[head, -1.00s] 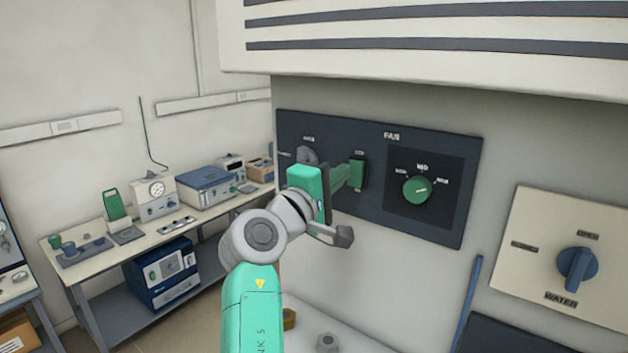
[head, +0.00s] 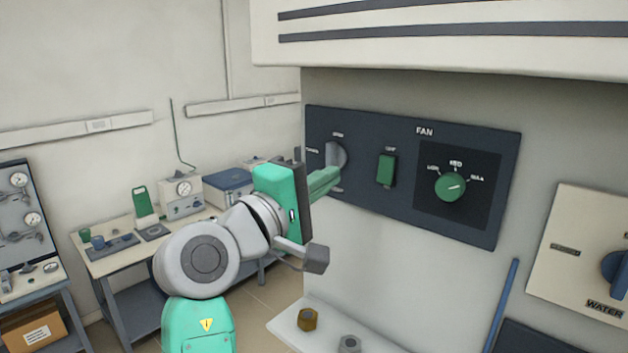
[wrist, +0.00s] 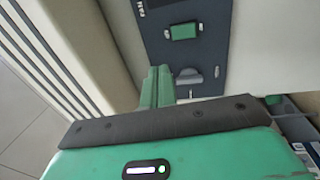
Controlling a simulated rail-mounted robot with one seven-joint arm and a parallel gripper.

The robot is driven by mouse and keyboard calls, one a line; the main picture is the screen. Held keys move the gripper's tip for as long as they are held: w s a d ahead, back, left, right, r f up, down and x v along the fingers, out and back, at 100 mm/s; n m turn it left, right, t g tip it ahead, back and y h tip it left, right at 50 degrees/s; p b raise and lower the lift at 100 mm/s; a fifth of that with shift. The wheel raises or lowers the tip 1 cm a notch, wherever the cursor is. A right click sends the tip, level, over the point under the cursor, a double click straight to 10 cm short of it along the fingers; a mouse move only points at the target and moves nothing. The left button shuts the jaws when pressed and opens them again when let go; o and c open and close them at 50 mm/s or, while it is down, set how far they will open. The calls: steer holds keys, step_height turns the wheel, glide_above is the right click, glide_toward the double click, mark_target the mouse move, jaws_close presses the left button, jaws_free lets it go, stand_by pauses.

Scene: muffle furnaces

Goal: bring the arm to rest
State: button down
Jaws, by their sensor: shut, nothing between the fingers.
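My gripper (head: 334,176) is shut and empty, its green fingers together. In the head view its tips show in front of the left part of the dark FAN panel (head: 400,213), just below the grey knob (head: 338,153). They are left of the green rocker switch (head: 387,170). I cannot tell how far the tips stand off the panel. In the wrist view the shut fingers (wrist: 158,80) point toward the panel (wrist: 157,49), with the green switch (wrist: 184,31) and grey knob (wrist: 190,76) beyond, to their right.
A green dial (head: 450,187) sits on the panel's right side. A blue WATER knob (head: 616,268) is at far right. A ledge below holds a brass nut (head: 307,319) and a grey one (head: 349,343). A bench (head: 98,263) with instruments stands behind at left.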

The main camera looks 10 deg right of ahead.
steer(key=s+a+r+m+t+y+p, duration=0.1)
steer(key=s+a+t+y, duration=0.3)
steer(key=s, duration=0.4)
steer(key=s+a+r+m+t+y+p, duration=0.1)
steer(key=s+a+r+m+t+y, duration=0.2)
steer(key=s+y, duration=0.3)
steer(key=s+a+r+m+t+y+p, duration=0.1)
steer(key=s+a+r+m+t+y, duration=0.1)
steer(key=s, duration=0.8)
steer(key=a+m+t+y, duration=0.1)
steer(key=a+t+y, duration=0.1)
steer(key=t+y, duration=0.1)
steer(key=shift+s+a+t+y+p, duration=0.3)
steer(key=shift+s+t+y, duration=0.1)
steer(key=shift+t, duration=0.1)
